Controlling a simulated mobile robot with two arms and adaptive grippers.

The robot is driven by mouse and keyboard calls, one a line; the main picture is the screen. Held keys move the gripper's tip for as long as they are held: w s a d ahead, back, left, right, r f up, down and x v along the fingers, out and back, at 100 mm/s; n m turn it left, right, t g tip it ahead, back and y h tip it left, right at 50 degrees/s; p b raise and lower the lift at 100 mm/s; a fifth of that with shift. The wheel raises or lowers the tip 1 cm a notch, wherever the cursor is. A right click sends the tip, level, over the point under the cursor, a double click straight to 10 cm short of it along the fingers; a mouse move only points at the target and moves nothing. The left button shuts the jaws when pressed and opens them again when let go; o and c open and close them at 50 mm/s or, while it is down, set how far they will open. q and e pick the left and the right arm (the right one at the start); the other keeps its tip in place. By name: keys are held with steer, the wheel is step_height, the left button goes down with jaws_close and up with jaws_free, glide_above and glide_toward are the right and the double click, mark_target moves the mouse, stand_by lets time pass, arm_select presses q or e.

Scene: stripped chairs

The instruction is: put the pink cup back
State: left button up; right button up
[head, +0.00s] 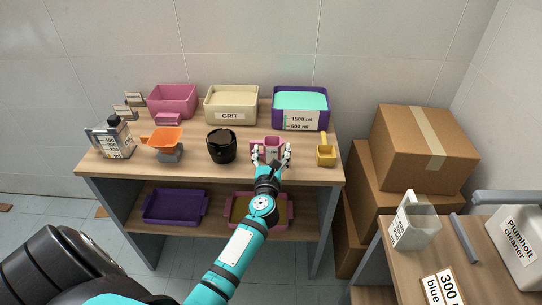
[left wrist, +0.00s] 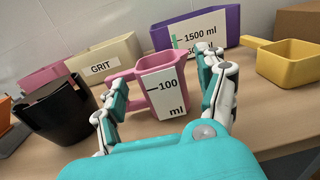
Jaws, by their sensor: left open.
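The pink cup (head: 272,144) stands upright on the wooden table, with a white label reading 100 ml that shows in the left wrist view (left wrist: 162,84). My left gripper (head: 271,156) is open, with one finger on each side of the cup. In the left wrist view the gripper (left wrist: 162,95) shows a gap between the right finger and the cup. The left finger is close to the cup's handle side; I cannot tell whether it touches. My right gripper is not in view.
A black pot (head: 221,147) stands left of the cup and a yellow scoop (head: 326,156) right. Behind are a pink bin (head: 172,101), a GRIT bin (head: 231,104) and a purple tub (head: 301,108). An orange-topped scale (head: 166,144) stands further left. Trays lie on the lower shelf (head: 215,228).

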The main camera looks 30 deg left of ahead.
arm_select(q)
steer(key=b+v, duration=0.1)
steer(key=v, duration=1)
steer(key=s+d+f+m+g+h, duration=0.1)
steer(key=s+d+f+m+h, duration=0.25)
steer(key=f+m, duration=0.55)
steer(key=s+d+f+m+g+h, duration=0.25)
steer(key=d+f+m, duration=0.25)
steer(key=f+m, duration=0.5)
steer(key=s+d+f+m+h, duration=0.2)
steer(key=d+f+m+h, duration=0.3)
steer(key=f, duration=0.7)
steer(key=s+f+m+g+y, duration=0.1)
steer(key=s+f+m+g, duration=0.6)
steer(key=s+f+m, duration=0.85)
steer(key=s+a+f+m+g, duration=0.2)
steer(key=s, duration=0.7)
steer(key=s+a+f+m+g+y, duration=0.1)
steer(key=s+a+f+m+g, duration=0.1)
steer(key=s, duration=0.8)
steer(key=shift+a+f+m, duration=0.45)
steer(key=shift+a+f, duration=0.15)
steer(key=shift+f, duration=0.2)
